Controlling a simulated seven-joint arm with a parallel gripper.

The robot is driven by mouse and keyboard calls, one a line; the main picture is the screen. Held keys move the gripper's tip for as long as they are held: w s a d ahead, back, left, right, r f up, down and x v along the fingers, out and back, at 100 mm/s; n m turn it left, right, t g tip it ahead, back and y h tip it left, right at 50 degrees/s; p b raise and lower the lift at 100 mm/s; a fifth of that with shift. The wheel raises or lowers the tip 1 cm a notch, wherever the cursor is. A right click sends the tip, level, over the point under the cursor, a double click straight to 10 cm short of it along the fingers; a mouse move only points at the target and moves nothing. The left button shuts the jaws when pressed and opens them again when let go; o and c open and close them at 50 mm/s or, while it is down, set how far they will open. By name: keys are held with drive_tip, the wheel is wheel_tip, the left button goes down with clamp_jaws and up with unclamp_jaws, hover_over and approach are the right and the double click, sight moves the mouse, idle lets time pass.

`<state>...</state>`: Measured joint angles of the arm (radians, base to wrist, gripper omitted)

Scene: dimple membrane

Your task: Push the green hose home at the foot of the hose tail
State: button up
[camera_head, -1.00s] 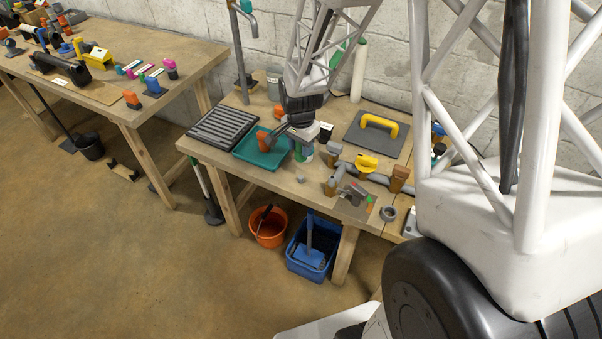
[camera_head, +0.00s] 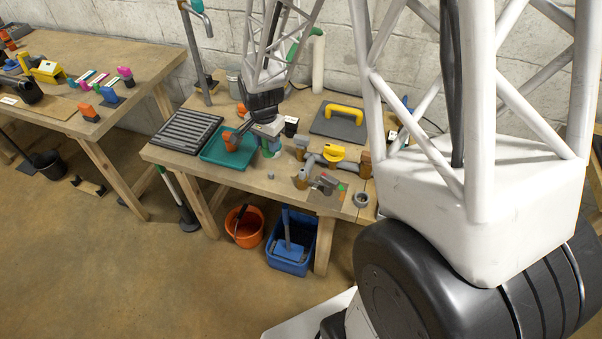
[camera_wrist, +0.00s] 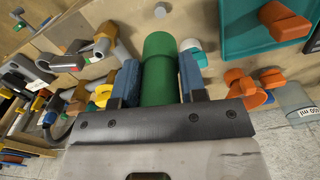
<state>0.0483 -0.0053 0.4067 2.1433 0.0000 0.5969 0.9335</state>
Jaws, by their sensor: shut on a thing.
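The green hose (camera_wrist: 160,60) shows in the wrist view as a stout green cylinder with a slightly wider far end. My gripper (camera_wrist: 157,82) is shut on it, with a blue-padded finger on each side. In the head view my gripper (camera_head: 268,130) is over the middle of the workbench, just right of the teal tray. The hose is small and mostly hidden there. I cannot make out the hose tail for certain, or whether the hose touches it.
The teal tray (camera_head: 212,157) holds an orange-handled thing (camera_head: 231,140). Right of my gripper are grey pipe fittings with a yellow-handled valve (camera_head: 333,153). A small grey cylinder (camera_head: 271,174) stands near the front edge. A float with a yellow handle (camera_head: 343,109) lies behind.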

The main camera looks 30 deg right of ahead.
drive_tip(key=o, duration=0.4)
drive_tip(key=shift+c, duration=0.2)
drive_tip(key=c, duration=0.4)
drive_tip(key=shift+s+d+r, duration=0.6)
drive_tip(key=shift+s+d, duration=0.65)
drive_tip(key=shift+s+d+r, duration=0.55)
drive_tip(key=shift+s+d, duration=0.7)
drive_tip(key=shift+s+d+r, duration=0.6)
drive_tip(key=shift+s+d, duration=0.65)
drive_tip(key=shift+c, duration=0.2)
